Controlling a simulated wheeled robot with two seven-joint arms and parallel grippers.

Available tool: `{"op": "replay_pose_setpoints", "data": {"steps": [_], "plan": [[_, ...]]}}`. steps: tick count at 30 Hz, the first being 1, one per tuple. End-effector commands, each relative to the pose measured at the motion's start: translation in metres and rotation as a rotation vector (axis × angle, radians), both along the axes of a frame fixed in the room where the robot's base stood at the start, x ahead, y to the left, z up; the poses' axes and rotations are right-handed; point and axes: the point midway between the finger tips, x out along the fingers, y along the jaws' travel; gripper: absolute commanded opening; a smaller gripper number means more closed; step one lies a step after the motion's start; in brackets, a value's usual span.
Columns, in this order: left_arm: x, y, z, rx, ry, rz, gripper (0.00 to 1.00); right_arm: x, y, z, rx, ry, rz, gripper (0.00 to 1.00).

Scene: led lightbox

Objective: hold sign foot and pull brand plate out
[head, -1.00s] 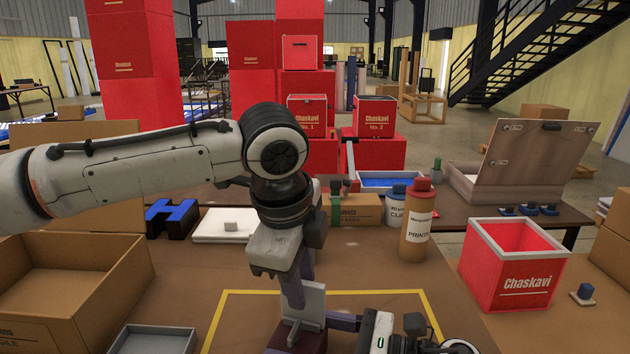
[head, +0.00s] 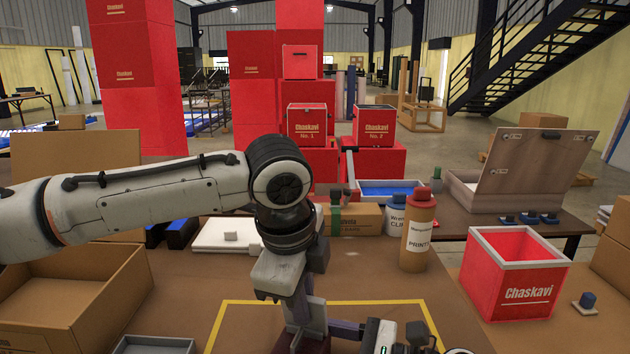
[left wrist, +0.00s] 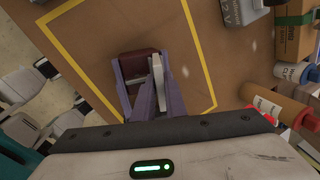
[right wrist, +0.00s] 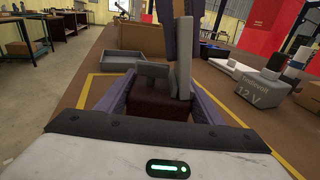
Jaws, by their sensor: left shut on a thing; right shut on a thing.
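The dark red sign foot (head: 312,344) stands inside the yellow outline at the table's near edge. It also shows in the right wrist view (right wrist: 156,106) and the left wrist view (left wrist: 140,62). The pale grey brand plate (right wrist: 183,62) stands upright at the foot; whether its lower edge is still in the foot is unclear. My left gripper (head: 300,312) reaches down from above, shut on the plate; its purple fingers flank it in the left wrist view. My right gripper (right wrist: 155,98) comes in low from the right, shut on the foot with a finger at each side.
A grey tray (head: 152,345) and an open cardboard box (head: 70,305) are at left. A brown bottle (head: 418,235) and a red Chaskavi box (head: 512,280) stand at right. The yellow outline (head: 385,302) encloses mostly bare table around the foot.

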Motion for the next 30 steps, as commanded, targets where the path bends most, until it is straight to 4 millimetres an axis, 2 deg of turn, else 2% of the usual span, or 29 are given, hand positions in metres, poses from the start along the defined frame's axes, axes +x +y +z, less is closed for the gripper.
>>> {"op": "replay_pose_setpoints", "data": {"steps": [1, 3, 21, 30], "plan": [[0.008, 0.001, 0.005, -0.009, -0.024, 0.011, 0.00, -0.012, 0.008, 0.000, 0.004, 0.002, 0.034, 0.34], [0.009, 0.001, 0.005, -0.010, -0.025, 0.013, 0.00, -0.012, 0.009, 0.000, 0.004, 0.002, 0.036, 0.34], [0.009, 0.000, 0.024, -0.015, -0.031, 0.014, 0.00, -0.014, 0.010, -0.001, 0.005, 0.007, 0.038, 0.34], [0.006, 0.001, 0.025, -0.008, -0.020, 0.009, 0.00, -0.009, 0.006, -0.001, 0.002, 0.004, 0.025, 0.34]]}}
